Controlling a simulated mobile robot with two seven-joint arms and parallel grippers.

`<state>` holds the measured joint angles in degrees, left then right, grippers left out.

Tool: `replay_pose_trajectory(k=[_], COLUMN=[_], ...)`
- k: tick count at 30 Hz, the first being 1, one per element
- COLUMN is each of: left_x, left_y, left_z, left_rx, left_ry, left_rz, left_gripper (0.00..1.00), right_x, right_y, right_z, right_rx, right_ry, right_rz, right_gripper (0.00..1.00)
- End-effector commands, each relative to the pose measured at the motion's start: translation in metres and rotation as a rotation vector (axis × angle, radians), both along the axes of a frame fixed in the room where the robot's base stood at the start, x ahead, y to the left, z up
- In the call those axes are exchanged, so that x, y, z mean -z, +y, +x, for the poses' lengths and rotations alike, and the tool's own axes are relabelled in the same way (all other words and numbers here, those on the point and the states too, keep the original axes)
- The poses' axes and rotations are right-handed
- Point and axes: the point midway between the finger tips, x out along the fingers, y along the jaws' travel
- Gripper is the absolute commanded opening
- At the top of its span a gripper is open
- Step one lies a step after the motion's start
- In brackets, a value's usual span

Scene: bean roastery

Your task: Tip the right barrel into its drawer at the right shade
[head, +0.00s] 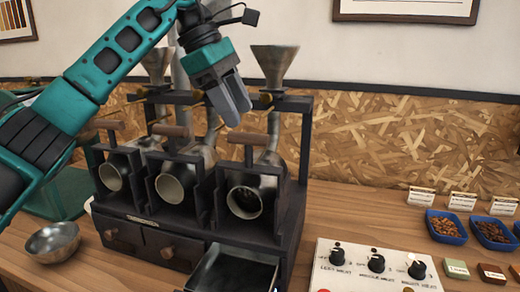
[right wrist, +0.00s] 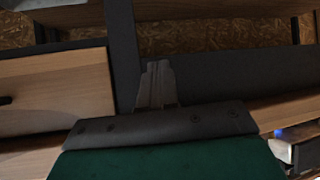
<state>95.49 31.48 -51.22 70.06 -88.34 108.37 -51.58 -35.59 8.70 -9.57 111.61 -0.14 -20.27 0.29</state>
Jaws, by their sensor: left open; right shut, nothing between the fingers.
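A dark roaster stands on the bench with three metal barrels side by side. The right barrel (head: 246,199) faces forward with a dark inside; I cannot tell its contents' shade. Its wooden handle (head: 248,138) sits above it. The right drawer (head: 232,268) below is pulled out and looks empty, its front cut off by the picture edge. My left gripper (head: 232,105) is open, pointing down just above and left of that handle, apart from it. My right gripper (right wrist: 157,86) is shut and empty in the right wrist view, over dark surfaces and wooden panels.
The middle barrel (head: 172,188), left barrel (head: 113,177) and two closed drawers are to the left. A metal bowl (head: 53,242) stands at far left. A white knob panel (head: 375,268) is at right, with blue bean trays (head: 446,238) and colour blocks beyond. Funnels rise behind.

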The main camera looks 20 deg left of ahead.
Motion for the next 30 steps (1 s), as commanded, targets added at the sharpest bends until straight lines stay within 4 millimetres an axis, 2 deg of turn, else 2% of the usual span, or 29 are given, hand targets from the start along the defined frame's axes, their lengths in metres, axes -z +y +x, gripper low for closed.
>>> replay_pose_trajectory(k=[1, 3, 12, 18, 26, 30], left_x=[0.014, 0.028, 0.072, 0.083, 0.083, 0.083], left_y=[-0.005, -0.011, -0.031, -0.036, -0.037, -0.037], left_z=[0.002, 0.004, 0.013, 0.015, 0.015, 0.015], left_rx=[0.003, 0.004, 0.003, 0.001, 0.001, 0.001], left_ry=[0.003, 0.004, 0.002, 0.0, 0.0, 0.0], left_rz=[0.0, 0.0, -0.002, -0.003, -0.003, -0.003], left_gripper=[0.51, 0.51, 0.51, 0.51, 0.51, 0.38], right_x=[0.003, 0.003, -0.001, 0.001, 0.0, 0.0], right_y=[0.002, 0.004, 0.011, 0.011, 0.009, 0.008], right_z=[0.0, 0.0, 0.003, 0.003, 0.004, 0.004], right_rx=[-0.001, -0.003, -0.002, -0.001, -0.003, -0.004], right_ry=[0.001, 0.001, -0.009, -0.003, -0.006, -0.008], right_rz=[0.003, 0.007, 0.028, 0.026, 0.023, 0.019], right_gripper=[0.0, 0.0, 0.0, 0.0, 0.0, 0.0])
